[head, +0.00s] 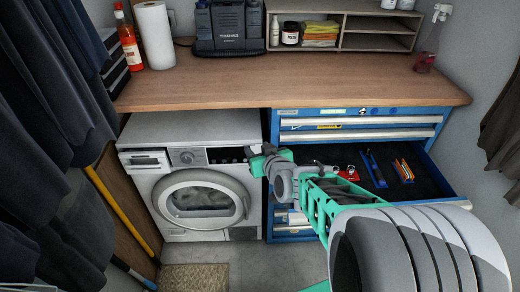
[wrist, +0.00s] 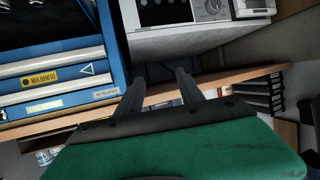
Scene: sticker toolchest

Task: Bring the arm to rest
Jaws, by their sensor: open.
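My gripper (head: 256,160) is at the end of my arm, in front of the gap between the washing machine (head: 203,236) and the blue tool chest (head: 279,246). In the wrist view my gripper (wrist: 160,84) shows two dark fingers spread apart with nothing between them. My teal and grey arm stretches from the lower right across the front of the chest and hides part of its open drawer (head: 432,181).
The open drawer juts out under the worktop (head: 225,85) and holds a red item (head: 348,173), a blue holder (head: 374,168) and orange-handled tools (head: 404,170). Dark clothes (head: 50,130) hang at the left. A yellow pole (head: 120,213) leans beside the washing machine.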

